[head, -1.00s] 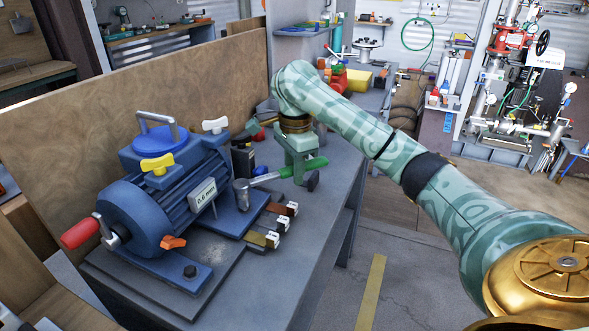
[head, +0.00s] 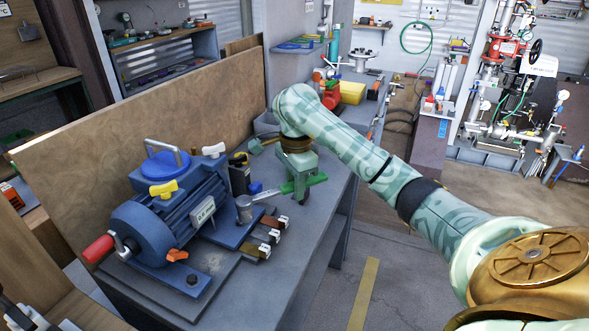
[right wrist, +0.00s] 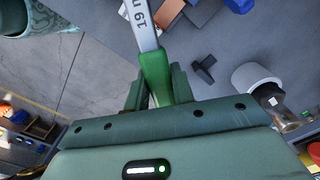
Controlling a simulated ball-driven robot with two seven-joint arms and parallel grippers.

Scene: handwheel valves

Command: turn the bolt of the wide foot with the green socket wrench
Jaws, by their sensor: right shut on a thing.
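The green socket wrench (head: 268,195) has a grey shaft and a green handle. Its grey socket (head: 244,209) stands upright at the right-hand foot of the blue motor (head: 165,215) and hides any bolt under it. My right gripper (head: 300,188) is shut on the green handle, which also shows in the right wrist view (right wrist: 155,75); the shaft there bears "19". The near foot has a bare dark bolt (head: 191,279). I cannot tell by width which foot is the wide one. A part at the lower left corner may be my left gripper (head: 30,316); its jaws are unclear.
Several labelled tabs (head: 258,251) stick out beside the foot, near the wrench. The motor has a red handle (head: 97,249) and yellow and white wing knobs. A wooden panel (head: 90,140) stands behind. The bench's right edge lies close to the gripper.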

